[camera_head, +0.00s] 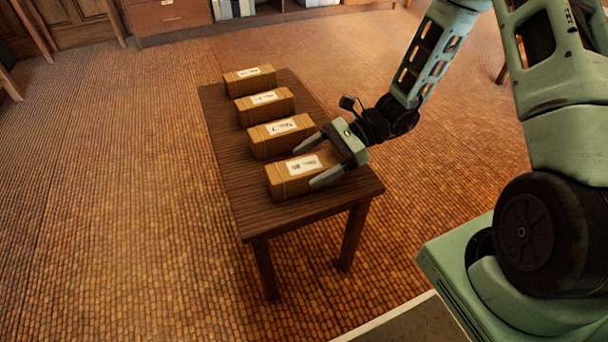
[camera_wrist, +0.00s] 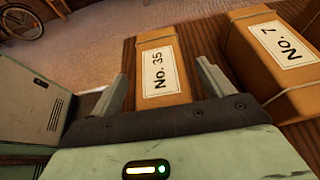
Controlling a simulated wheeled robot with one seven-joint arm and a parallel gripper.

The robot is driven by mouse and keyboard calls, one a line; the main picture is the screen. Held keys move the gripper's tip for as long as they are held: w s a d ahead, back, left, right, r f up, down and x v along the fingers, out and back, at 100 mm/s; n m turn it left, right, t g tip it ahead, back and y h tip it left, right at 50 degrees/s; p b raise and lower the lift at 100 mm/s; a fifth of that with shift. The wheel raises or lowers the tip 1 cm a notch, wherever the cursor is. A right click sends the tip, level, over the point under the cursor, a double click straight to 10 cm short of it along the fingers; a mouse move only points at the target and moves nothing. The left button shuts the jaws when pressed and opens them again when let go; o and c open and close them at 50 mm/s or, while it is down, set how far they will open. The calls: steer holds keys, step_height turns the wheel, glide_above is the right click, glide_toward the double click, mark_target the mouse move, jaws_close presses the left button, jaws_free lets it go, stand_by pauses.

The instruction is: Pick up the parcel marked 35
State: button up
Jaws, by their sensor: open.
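The parcel marked 35 (camera_wrist: 157,68) is a brown box with a white label reading "No. 35". In the wrist view it lies between the two fingers of my gripper (camera_wrist: 161,78). In the head view it is the nearest parcel (camera_head: 285,185) in a row on the small table. My gripper (camera_head: 306,167) is open, with one finger along each side of this parcel. Whether either finger touches it I cannot tell. The end of the parcel towards my palm is hidden by the gripper.
A parcel marked 7 (camera_wrist: 270,55) stands close beside it; in the head view this is the second parcel (camera_head: 280,137). Two more parcels (camera_head: 264,106) (camera_head: 249,81) continue the row on the dark wooden table (camera_head: 225,150). Bare tabletop lies left of the row.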

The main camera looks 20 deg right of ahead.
steer(key=c, duration=1.4)
steer(key=shift+o, duration=0.2)
steer(key=shift+r, duration=0.15)
